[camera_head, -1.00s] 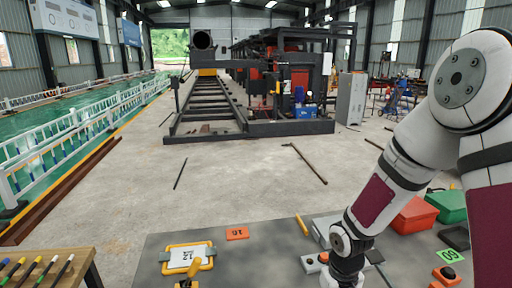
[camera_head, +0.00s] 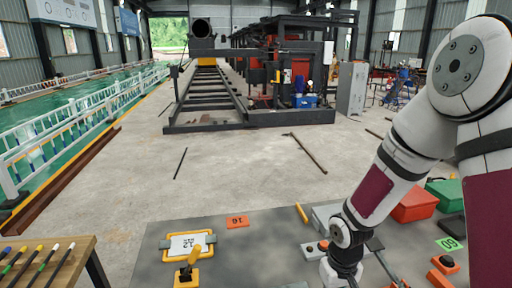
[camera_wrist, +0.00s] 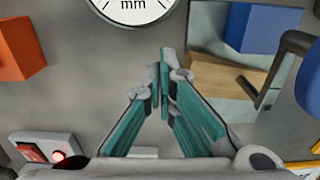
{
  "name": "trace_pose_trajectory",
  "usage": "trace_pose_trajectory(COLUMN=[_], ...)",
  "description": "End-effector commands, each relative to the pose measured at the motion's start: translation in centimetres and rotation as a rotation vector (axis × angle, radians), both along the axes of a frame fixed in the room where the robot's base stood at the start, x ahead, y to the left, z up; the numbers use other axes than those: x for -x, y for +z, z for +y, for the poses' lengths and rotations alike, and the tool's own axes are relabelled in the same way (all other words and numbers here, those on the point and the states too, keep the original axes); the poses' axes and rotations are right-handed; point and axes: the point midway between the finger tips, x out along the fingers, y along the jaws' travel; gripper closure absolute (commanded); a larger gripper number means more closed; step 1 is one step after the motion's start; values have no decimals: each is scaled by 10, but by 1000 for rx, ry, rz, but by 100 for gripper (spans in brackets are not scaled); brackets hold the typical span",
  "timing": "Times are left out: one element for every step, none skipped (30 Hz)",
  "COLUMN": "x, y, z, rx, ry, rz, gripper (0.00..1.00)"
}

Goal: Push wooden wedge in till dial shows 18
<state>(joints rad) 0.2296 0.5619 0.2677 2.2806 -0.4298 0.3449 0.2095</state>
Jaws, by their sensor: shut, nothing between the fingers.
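The wooden wedge (camera_wrist: 224,76) is a light-brown piece in the wrist view, right of my fingertips. It lies by a grey metal plate (camera_wrist: 207,20) and below a blue block (camera_wrist: 262,27). A dark bar crosses its right part. The round white dial (camera_wrist: 133,12) is cut by the top edge of the wrist view; only "mm" and some scale marks show, so its reading is hidden. My gripper (camera_wrist: 163,62) is shut and empty, its tips below the dial and left of the wedge, apart from it in the picture. In the head view the wedge and dial cannot be made out.
An orange block (camera_wrist: 20,48) and a switch box with a red light (camera_wrist: 58,156) lie left in the wrist view. A blue rounded part (camera_wrist: 302,80) is at right. The grey table also holds a yellow-framed board (camera_head: 188,244), an orange card (camera_head: 237,221) and a red box (camera_head: 414,206).

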Motion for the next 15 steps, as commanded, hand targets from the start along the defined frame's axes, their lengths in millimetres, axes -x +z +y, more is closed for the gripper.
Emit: trace_pose_trajectory(x=[0, 0, 0, 0, 0, 0, 0, 0, 0, 0, 0, 0, 0, 0, 0], y=[-3, -4, -5, -6, -7, -8, -8, -8, -8, -8, -8, -8, -8, -8, -7], z=[0, 0, 0, 0, 0, 0, 0, 0, 0, 0, 0, 0, 0, 0, 0], rx=[0, 0, 0, 0, 0, 0, 0, 0, 0, 0, 0, 0, 0, 0, 0], ry=[0, 0, 0, 0, 0, 0, 0, 0, 0, 0, 0, 0, 0, 0, 0], rz=[1, 1, 1, 1, 1, 0, 0, 0, 0, 0, 0, 0, 0, 0, 0], gripper=[100, 100, 100, 100, 100, 100, 100, 100, 100, 100, 100, 100, 100, 100, 100])
